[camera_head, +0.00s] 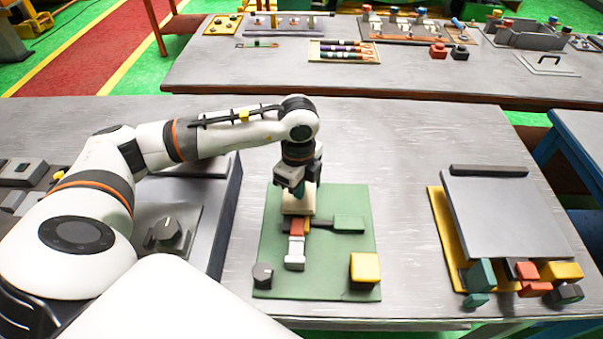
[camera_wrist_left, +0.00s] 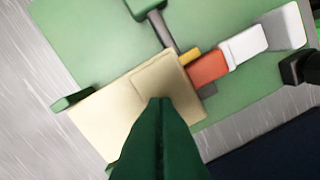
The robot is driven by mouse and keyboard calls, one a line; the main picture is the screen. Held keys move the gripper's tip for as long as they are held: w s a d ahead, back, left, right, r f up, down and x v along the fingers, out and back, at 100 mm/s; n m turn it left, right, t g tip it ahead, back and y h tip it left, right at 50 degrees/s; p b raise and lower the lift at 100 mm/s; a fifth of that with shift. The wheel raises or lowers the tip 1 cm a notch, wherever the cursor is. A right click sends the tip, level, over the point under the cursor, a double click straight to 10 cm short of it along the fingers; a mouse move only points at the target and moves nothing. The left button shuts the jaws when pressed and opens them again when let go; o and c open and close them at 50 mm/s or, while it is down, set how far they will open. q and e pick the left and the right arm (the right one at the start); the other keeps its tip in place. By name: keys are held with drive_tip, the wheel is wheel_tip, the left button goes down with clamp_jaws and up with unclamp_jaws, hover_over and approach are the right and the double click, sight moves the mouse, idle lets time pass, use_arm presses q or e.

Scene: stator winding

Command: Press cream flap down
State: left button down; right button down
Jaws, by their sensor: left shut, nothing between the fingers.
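The cream flap (camera_wrist_left: 130,105) lies across the far end of the green board. In the head view the cream piece (camera_head: 297,200) shows just below my left gripper (camera_head: 299,191), which partly hides it. In the wrist view the dark green fingers of my left gripper (camera_wrist_left: 163,102) are shut and empty, with their tips over the cream flap's surface. I cannot tell whether they touch it. An orange-red block (camera_head: 296,227) and a white block (camera_head: 294,252) sit in line with the flap. My right gripper is not in view.
The green board (camera_head: 330,270) also carries a yellow block (camera_head: 365,268), a dark round knob (camera_head: 263,275) and a green-handled lever (camera_head: 348,223). A grey panel (camera_head: 508,215) with coloured blocks stands to the right. Bare table lies between them. A dark-sided grey unit (camera_head: 228,215) stands left.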

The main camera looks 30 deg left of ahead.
use_arm(q)
wheel_tip(320, 180, up, 8)
drive_tip(key=p, duration=0.5)
idle(0.4)
